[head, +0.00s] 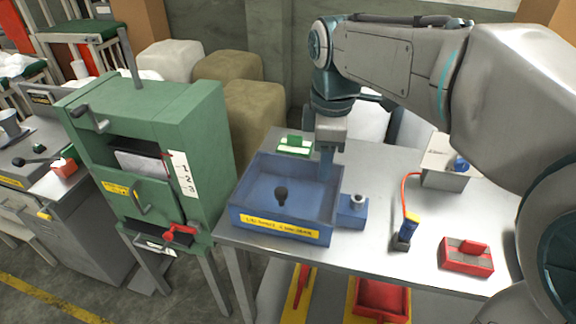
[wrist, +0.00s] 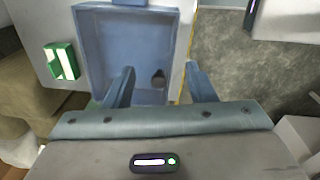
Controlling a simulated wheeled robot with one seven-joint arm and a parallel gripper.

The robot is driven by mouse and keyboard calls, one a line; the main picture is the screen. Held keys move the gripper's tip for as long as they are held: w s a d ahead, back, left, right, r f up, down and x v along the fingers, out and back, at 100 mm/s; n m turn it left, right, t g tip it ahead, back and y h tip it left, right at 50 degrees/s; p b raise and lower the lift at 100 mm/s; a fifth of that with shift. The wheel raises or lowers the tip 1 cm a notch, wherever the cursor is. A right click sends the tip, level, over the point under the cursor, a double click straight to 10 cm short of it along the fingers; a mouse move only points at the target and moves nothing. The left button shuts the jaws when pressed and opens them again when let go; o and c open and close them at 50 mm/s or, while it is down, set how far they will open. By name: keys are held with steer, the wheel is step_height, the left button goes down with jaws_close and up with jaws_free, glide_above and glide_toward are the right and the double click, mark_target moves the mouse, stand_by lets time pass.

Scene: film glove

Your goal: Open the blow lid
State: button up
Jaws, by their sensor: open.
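A blue box (head: 245,205) with raised walls and a yellow label stands on the metal table. A dark round knob (head: 281,195) sits on its recessed blue panel; it also shows in the wrist view (wrist: 158,77). I cannot tell whether this panel is the blow lid. My gripper (head: 326,170) is above the back right part of the box, apart from the knob. In the wrist view my gripper (wrist: 163,85) has its two blue fingers spread with nothing between them. The knob appears between the fingers, beyond their tips.
A green machine (head: 205,120) with levers stands left of the table. A green-and-white block (head: 295,145) lies behind the box. A small blue block with a metal cap (head: 352,209), a blue-and-yellow tool (head: 408,231) and a red block (head: 467,256) are to its right.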

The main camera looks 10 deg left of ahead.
mark_target(281, 191)
steer(key=w+a+r+n, duration=0.1)
steer(key=a+r+n, duration=0.1)
steer(key=a+n, duration=0.6)
steer(key=shift+m+g, duration=0.4)
steer(key=shift+m, duration=0.1)
steer(key=f, duration=1.3)
steer(key=shift+a+f, duration=0.25)
steer(key=shift+a, duration=0.1)
